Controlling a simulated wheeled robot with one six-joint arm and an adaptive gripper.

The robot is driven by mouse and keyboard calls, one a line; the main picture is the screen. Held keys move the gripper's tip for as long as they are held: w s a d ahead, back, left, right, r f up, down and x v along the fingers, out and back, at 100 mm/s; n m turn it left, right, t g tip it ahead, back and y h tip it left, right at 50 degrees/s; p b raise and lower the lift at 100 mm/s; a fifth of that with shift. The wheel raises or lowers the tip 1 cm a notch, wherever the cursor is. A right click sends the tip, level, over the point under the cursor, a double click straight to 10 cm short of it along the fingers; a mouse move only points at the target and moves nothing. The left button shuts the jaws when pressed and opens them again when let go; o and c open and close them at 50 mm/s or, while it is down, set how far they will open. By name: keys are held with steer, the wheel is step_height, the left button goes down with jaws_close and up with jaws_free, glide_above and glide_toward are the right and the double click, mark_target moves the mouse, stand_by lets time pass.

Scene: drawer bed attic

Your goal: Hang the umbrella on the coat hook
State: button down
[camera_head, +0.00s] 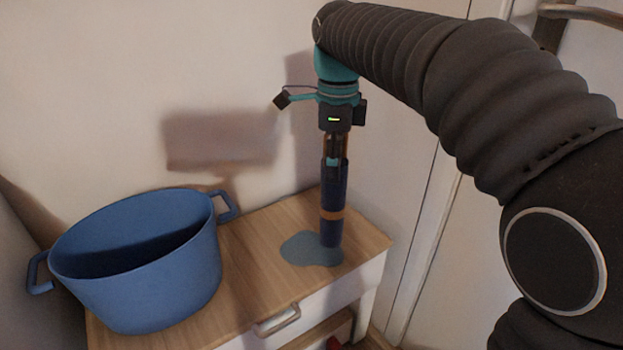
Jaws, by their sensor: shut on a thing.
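The umbrella (332,205) is a slim dark blue folded one with an orange-brown band and a brown upper part. It stands about upright near the right end of a wooden-topped drawer cabinet (255,240). My gripper (335,152) points down from above and is shut on the umbrella's upper part. The umbrella's lower end is at a grey-blue puddle-like patch (308,250); I cannot tell whether it touches the top. The umbrella's top end is hidden by my gripper. I cannot identify a coat hook in this view.
A large blue pot (150,285) with two side handles stands on the left of the cabinet. The cabinet's drawer has a handle (277,320) at the front. A white door (470,260) is at the right, with a metal bar-like handle (585,14) at top right.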

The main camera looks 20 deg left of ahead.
steer(key=w+a+f, duration=0.2)
steer(key=a+f, duration=0.3)
steer(key=f, duration=0.2)
steer(key=shift+w, duration=0.3)
steer(key=shift+f, duration=0.2)
steer(key=shift+c, duration=2.4)
jaws_free()
steer(key=shift+b, duration=0.3)
step_height(320, 180, up, 14)
steer(key=p, duration=0.3)
steer(key=shift+s+d, duration=0.15)
steer(key=shift+s, duration=0.2)
steer(key=shift+f, duration=0.1)
